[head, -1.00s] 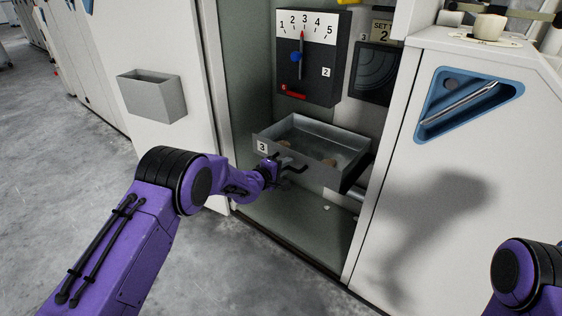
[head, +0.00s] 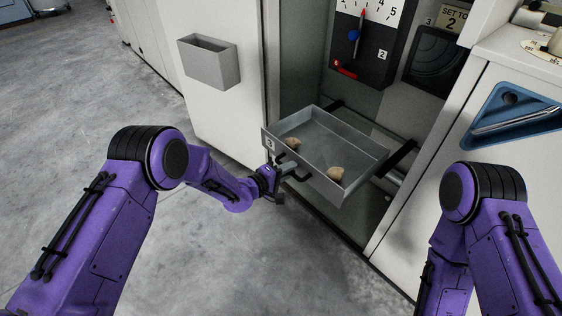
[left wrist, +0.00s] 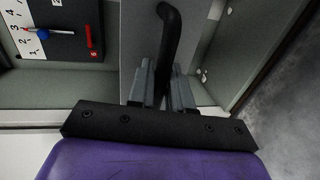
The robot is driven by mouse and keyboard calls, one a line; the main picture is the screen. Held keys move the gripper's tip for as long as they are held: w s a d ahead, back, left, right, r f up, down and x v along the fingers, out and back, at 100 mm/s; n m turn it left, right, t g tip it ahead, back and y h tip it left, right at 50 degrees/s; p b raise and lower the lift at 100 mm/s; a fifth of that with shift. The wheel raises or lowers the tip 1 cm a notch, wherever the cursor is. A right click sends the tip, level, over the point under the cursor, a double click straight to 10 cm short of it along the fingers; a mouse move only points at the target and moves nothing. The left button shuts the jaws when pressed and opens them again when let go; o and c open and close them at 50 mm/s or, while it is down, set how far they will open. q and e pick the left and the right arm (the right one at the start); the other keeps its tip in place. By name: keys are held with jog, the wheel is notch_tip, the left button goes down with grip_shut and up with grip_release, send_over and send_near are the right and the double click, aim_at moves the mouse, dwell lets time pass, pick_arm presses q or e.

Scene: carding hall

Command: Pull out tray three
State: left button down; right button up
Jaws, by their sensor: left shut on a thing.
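Tray three (head: 330,150) is a grey metal tray with a "3" label on the left of its front. It stands well out of the cabinet opening on dark rails, with two tan lumps (head: 336,173) in it. My left gripper (head: 276,178) is shut on the tray's black bar handle (head: 296,174). In the left wrist view the black handle (left wrist: 170,35) runs up from between the fingers (left wrist: 163,88), against the tray's grey front. My right arm (head: 480,215) is at the right; its gripper is out of the picture.
A dial panel (head: 368,40) numbered up to 5, with a red lever, is above the tray. A grey bin (head: 208,62) hangs on the white panel at left. A white cabinet with a blue recess (head: 520,115) stands at right. The floor in front is clear.

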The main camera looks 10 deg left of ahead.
pick_arm(q)
jog(key=shift+s+a, duration=0.2)
jog(key=c, duration=1.2)
grip_release()
jog(key=p+v, duration=0.2)
jog(key=v, duration=0.8)
jog(key=shift+a+p, duration=0.2)
jog(key=shift+p, duration=0.15)
jog(key=shift+s, duration=0.1)
